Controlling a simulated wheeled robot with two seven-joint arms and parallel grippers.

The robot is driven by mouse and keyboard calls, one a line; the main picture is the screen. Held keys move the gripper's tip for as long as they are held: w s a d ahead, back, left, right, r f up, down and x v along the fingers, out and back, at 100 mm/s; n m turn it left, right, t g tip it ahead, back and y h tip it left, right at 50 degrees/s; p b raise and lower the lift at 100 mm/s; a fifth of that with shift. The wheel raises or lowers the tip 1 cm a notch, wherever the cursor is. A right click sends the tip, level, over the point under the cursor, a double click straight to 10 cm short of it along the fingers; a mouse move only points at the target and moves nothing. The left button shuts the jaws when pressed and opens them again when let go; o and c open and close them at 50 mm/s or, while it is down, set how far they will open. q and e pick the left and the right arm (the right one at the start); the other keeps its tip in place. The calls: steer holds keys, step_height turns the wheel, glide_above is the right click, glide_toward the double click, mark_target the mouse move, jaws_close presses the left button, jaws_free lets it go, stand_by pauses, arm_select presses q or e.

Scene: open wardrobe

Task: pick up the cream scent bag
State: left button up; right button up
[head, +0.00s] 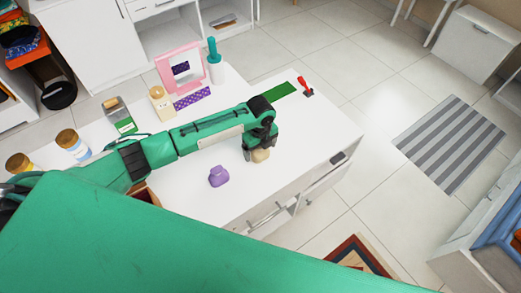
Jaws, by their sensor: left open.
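The cream scent bag (261,156) sits on the white counter top, right under my left gripper (260,150). The gripper points down and covers most of the bag; only its lower front part shows. My left gripper is open, with its fingers at the bag. I cannot tell whether the fingers touch it. My right gripper is not in view.
A purple bag (219,176) stands to the left of the gripper on the white counter (315,133). Behind the arm are a pink frame (181,66), a teal-topped bottle (213,60) and several jars. A green strip (272,97) and a red-handled tool (305,86) lie farther back.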

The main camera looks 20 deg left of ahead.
arm_select(q)
steer(key=c, duration=1.1)
steer(key=shift+o, duration=0.2)
steer(key=shift+r, duration=0.1)
